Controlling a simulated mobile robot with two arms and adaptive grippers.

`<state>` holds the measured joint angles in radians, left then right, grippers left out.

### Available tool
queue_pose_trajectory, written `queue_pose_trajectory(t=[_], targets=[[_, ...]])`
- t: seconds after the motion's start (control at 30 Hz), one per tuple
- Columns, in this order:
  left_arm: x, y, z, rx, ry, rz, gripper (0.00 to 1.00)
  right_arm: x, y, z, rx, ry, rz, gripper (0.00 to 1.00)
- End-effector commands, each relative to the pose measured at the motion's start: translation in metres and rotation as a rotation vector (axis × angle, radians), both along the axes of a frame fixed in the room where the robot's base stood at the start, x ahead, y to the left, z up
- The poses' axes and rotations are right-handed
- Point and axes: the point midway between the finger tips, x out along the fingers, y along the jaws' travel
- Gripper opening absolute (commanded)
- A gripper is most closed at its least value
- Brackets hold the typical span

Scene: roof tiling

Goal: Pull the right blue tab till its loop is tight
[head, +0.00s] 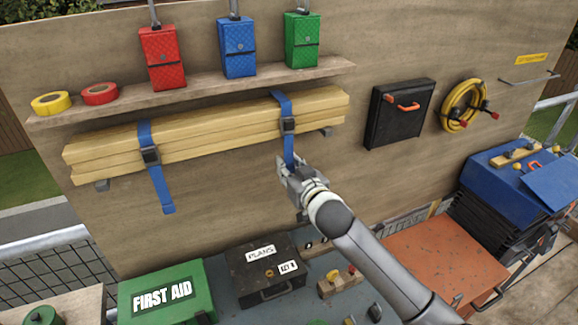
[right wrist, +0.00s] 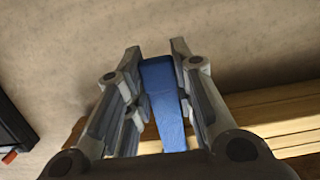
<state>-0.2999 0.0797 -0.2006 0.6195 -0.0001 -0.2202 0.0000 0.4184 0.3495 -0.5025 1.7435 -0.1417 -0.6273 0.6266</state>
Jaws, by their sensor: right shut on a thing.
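Two blue straps loop around a stack of yellow wooden boards (head: 215,130) on the wall. The right blue strap (head: 283,104) passes through a dark buckle (head: 288,125), and its right blue tab (head: 289,150) hangs below. My right gripper (head: 290,168) is shut on the lower part of this tab, below the boards. In the right wrist view the tab (right wrist: 165,105) runs between the two fingers. The tab's end is hidden by the gripper in the head view. The left blue tab (head: 161,188) hangs free below its buckle (head: 151,155). My left gripper is not in view.
A shelf (head: 200,88) above the boards holds tape rolls and red, blue and green pouches. Below stand a green first aid box (head: 165,292) and a black plans box (head: 266,268). A black case (head: 400,112) hangs on the right.

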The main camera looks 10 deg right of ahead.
Motion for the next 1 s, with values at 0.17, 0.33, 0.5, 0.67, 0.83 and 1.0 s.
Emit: queue_pose_trajectory(t=[0.17, 0.33, 0.5, 0.67, 0.83, 1.0], targets=[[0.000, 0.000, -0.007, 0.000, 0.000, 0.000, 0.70, 0.000, 0.000, -0.011, -0.002, 0.003, 0.000, 0.01], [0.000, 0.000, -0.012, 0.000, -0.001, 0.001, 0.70, 0.000, 0.000, -0.018, -0.002, 0.004, 0.000, 0.01], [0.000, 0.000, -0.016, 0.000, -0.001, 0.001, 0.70, 0.000, 0.000, -0.024, -0.001, 0.004, -0.001, 0.01], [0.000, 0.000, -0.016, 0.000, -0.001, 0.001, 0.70, 0.000, 0.000, -0.025, -0.001, 0.005, -0.001, 0.01], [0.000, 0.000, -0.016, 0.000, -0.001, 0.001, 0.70, 0.000, 0.000, -0.025, -0.001, 0.005, -0.001, 0.28], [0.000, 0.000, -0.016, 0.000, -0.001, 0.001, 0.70, 0.000, 0.000, -0.024, -0.001, 0.003, 0.000, 0.48]])
